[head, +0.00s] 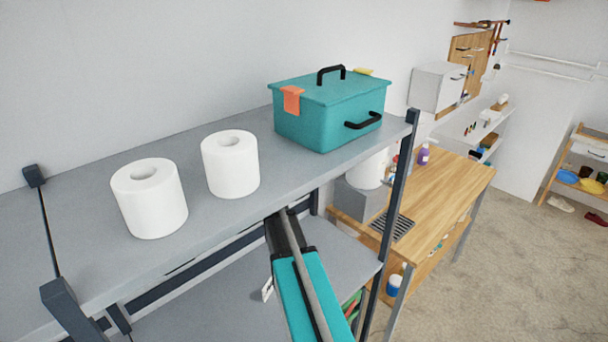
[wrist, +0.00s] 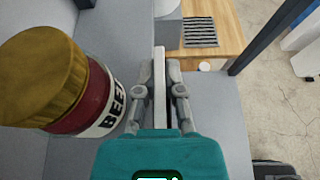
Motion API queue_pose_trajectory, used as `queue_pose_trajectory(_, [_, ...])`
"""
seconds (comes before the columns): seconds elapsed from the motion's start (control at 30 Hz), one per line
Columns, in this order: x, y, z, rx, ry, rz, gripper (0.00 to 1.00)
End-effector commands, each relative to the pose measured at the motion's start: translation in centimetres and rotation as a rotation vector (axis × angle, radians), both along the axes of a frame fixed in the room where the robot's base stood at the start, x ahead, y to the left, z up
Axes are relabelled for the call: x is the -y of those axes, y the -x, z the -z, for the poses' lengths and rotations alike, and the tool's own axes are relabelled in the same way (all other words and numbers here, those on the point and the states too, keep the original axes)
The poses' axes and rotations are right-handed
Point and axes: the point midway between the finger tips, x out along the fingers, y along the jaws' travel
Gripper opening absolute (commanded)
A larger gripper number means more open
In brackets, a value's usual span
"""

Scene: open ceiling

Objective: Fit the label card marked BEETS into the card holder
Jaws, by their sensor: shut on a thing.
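My gripper (wrist: 160,80) is shut on a thin pale card (wrist: 160,70), seen edge-on between its two grey fingers in the wrist view. The card's printed face is turned from view, so I cannot read it. A jar (wrist: 92,100) with a gold lid and dark red contents lies close to the left of the fingers; its white label shows "BEE". In the head view my arm reaches across the shelf front; the fingers are hidden there. A small white piece with a dark mark (head: 267,289) shows beside the arm; I cannot tell what it is. I cannot make out the card holder.
The upper grey shelf (head: 90,215) holds two white paper rolls (head: 149,200) (head: 230,165) and a teal lidded box (head: 325,115). A dark shelf post (head: 395,205) stands right of my arm. A wooden bench (head: 440,190) stands beyond it.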

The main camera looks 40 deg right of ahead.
Motion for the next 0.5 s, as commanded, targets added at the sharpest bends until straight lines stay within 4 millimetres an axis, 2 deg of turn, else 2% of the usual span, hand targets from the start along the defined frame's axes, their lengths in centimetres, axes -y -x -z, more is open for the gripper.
queue_pose_trajectory(0.5, [0.03, 0.02, 1.01, 0.000, 0.000, 0.000, 0.00])
